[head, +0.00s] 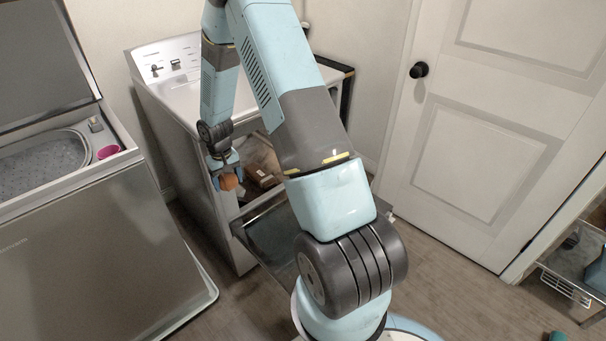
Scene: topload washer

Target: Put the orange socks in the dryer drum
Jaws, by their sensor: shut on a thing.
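The dryer door (275,238) is folded down, below and to the right of my gripper. The drum opening (262,163) is partly hidden behind my arm, and a brownish interior shows in it. I cannot tell whether the socks are past the opening's edge.
A topload washer (95,255) with its lid raised stands at the left, with a pink cup (108,152) on its top. A closed white door (480,130) is at the right. A wire rack (572,270) stands at the lower right. Floor (450,290) is clear between them.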

